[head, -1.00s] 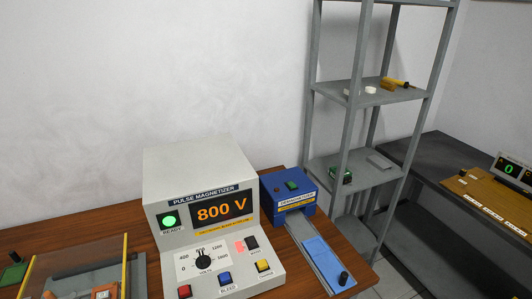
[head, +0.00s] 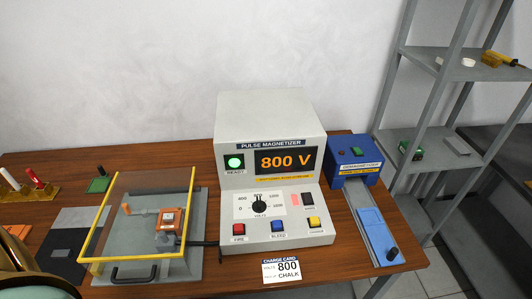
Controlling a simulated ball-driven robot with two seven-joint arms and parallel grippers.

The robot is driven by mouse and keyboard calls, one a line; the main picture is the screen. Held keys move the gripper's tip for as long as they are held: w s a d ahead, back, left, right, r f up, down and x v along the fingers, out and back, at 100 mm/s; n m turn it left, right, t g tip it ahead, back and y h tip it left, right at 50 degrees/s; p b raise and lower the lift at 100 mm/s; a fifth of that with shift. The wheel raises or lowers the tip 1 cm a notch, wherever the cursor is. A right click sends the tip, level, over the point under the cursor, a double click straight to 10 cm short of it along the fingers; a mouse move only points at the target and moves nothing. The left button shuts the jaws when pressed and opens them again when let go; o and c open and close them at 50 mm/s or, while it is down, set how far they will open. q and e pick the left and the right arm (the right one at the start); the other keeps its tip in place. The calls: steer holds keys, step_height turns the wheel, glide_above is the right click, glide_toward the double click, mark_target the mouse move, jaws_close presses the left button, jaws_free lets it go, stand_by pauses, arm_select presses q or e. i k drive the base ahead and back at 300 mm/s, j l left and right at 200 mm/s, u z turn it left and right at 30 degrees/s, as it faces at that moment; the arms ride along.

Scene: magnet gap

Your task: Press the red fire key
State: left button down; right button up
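The pulse magnetizer (head: 270,130) stands on the wooden table in the head view. Its display (head: 286,161) reads 800 V and its green READY lamp (head: 234,162) is lit. The red fire key (head: 238,230) is at the left of the lower panel, left of a blue key (head: 278,226) and a yellow key (head: 314,222). Nothing covers the red key. Neither gripper can be made out. A part of my own body shows at the lower left edge.
A yellow-edged clear guard (head: 140,215) stands left of the magnetizer, over an orange-and-grey fixture (head: 168,226). A blue demagnetizer (head: 354,160) with a slide is at the right. A charge card (head: 281,270) reading 800 and CHALK lies in front. Grey shelves (head: 430,145) stand further right.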

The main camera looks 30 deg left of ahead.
mark_target(238, 228)
steer(key=j+u, duration=0.1)
steer(key=u, duration=1.05)
steer(key=i+l, duration=0.05)
